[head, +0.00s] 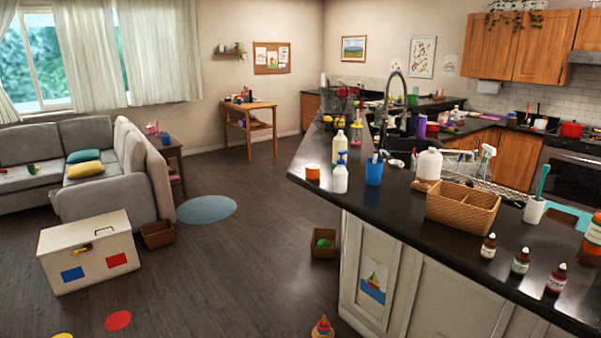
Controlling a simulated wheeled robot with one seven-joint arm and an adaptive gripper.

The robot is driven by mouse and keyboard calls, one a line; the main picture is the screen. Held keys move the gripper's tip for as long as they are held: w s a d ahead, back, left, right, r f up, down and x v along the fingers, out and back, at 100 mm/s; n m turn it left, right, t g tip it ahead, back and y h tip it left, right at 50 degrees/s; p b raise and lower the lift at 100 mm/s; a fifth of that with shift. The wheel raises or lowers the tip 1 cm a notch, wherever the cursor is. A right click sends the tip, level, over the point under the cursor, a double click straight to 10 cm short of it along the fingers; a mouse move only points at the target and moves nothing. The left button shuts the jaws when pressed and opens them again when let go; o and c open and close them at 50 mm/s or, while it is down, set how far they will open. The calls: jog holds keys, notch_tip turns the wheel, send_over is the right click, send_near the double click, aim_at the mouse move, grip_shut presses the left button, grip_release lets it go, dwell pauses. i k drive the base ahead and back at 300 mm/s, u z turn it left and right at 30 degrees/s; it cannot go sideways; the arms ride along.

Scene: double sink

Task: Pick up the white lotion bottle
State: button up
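A small white bottle with a blue pump top (340,178) stands upright near the left edge of the dark counter; it looks like the lotion bottle. A taller cream-white bottle (338,148) stands just behind it, partly overlapped in the picture. A blue cup (374,172) stands close to its right. An orange jar (312,172) stands to its left. My gripper is not visible in the head view. Labels on the white bottles are too small to read.
A white jug (429,164), a wicker basket (452,212) and several brown dropper bottles (520,262) stand further right on the counter. The faucet (391,95) rises behind. Floor left of the counter is mostly clear, with a small box (323,249) near the cabinet.

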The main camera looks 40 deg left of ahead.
aim_at(340, 175)
jog(key=u, duration=1.65)
jog(key=k, duration=1.05)
jog(key=u, duration=1.4)
jog(key=i, duration=1.65)
jog(key=z, duration=0.5)
jog(key=i, duration=1.5)
jog(key=z, duration=1.7)
jog(key=i, duration=0.9)
jog(key=z, duration=0.85)
jog(key=i, duration=0.25)
jog(key=z, duration=0.05)
